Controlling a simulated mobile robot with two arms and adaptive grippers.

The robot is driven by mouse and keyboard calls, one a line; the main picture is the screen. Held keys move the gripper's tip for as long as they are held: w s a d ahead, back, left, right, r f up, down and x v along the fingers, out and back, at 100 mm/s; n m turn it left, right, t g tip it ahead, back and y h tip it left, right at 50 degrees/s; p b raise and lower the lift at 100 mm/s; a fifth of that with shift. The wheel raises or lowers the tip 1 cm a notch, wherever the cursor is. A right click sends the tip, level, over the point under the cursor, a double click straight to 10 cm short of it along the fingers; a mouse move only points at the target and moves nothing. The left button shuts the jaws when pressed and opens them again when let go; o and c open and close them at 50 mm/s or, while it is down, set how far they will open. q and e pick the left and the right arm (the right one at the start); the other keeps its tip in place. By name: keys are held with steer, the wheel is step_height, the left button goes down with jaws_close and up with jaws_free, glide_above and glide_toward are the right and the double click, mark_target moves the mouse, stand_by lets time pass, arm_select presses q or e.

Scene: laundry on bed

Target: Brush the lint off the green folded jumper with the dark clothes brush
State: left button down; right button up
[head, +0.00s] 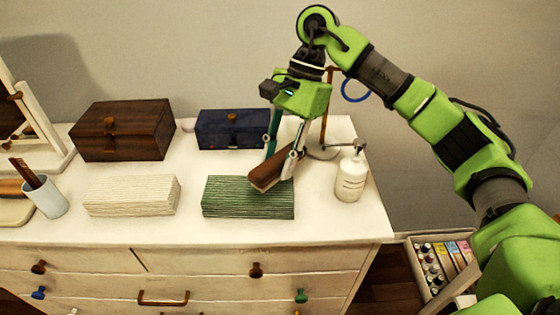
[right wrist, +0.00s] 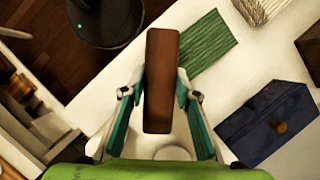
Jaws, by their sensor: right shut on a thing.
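The green folded jumper (head: 235,200) lies flat on the white dresser top, near its front edge. The dark brown clothes brush (head: 270,172) is held tilted in my right gripper (head: 283,160), over the jumper's right end. I cannot tell whether the brush touches the jumper. In the right wrist view the brush (right wrist: 161,80) is upright between the two fingers (right wrist: 158,110), and the jumper (right wrist: 207,47) shows behind it to the right. No lint can be made out on the jumper. My left gripper is not in view.
A white folded stack (head: 132,197) lies left of the jumper. A white pump bottle (head: 350,178) stands close on the right. Behind are a brown box (head: 120,128), a blue box (head: 230,130) and a stand with a blue ring (head: 356,90). A cup (head: 47,197) stands at left.

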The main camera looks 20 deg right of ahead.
steer(key=shift+d+r, duration=0.1)
steer(key=shift+r, duration=0.2)
steer(key=shift+r+p, duration=0.95)
steer(key=shift+r, duration=0.35)
